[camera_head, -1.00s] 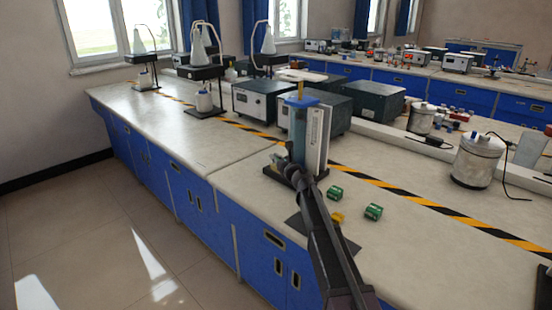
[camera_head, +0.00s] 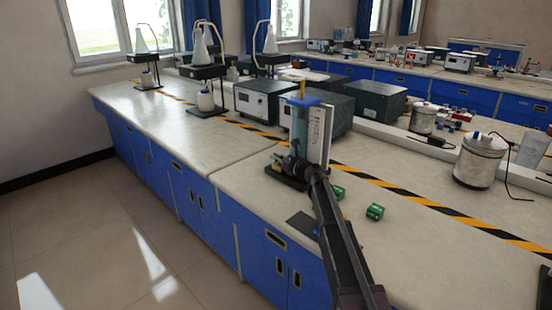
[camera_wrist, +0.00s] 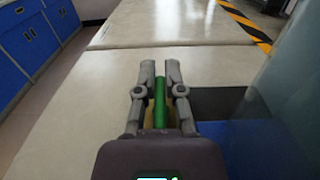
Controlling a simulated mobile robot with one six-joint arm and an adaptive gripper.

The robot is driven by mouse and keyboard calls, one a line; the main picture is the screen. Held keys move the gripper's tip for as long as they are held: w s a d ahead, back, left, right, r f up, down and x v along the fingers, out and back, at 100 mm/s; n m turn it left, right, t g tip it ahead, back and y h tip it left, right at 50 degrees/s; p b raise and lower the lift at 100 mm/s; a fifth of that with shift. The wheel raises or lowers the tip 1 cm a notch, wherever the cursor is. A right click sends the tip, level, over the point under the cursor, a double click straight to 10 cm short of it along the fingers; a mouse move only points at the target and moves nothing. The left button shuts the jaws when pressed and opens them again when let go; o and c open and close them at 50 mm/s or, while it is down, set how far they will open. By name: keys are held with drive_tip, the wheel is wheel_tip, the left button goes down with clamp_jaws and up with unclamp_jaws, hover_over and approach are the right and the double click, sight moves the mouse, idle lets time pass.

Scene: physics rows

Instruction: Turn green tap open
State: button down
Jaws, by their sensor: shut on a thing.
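The green tap (camera_wrist: 159,102) shows in the wrist view as a slim green bar between the two fingers of my gripper (camera_wrist: 160,75). The fingers are closed on it from both sides. In the head view my gripper (camera_head: 290,163) is at the lower front of the clear upright column (camera_head: 300,132) with a blue top, which stands on a dark base. The arm hides the tap in the head view, so I cannot tell its turn angle there. The column's clear wall also fills the right side of the wrist view (camera_wrist: 290,85).
Green cylinders (camera_head: 375,211) lie on the bench (camera_head: 420,240) right of my arm, one partly behind it. Dark instrument boxes (camera_head: 262,100) stand behind the column. A yellow-black stripe (camera_head: 440,208) crosses the bench. The bench left of the column is clear.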

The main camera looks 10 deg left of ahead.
drive_tip(key=c, duration=0.7)
unclamp_jaws()
drive_tip(key=shift+a, duration=0.1)
drive_tip(key=shift+c, duration=0.2)
drive_tip(key=v, duration=1.1)
drive_tip(key=shift+s, duration=0.1)
drive_tip(key=shift+s+d, duration=0.25)
drive_tip(key=shift+d, duration=0.2)
drive_tip(key=shift+r, duration=0.15)
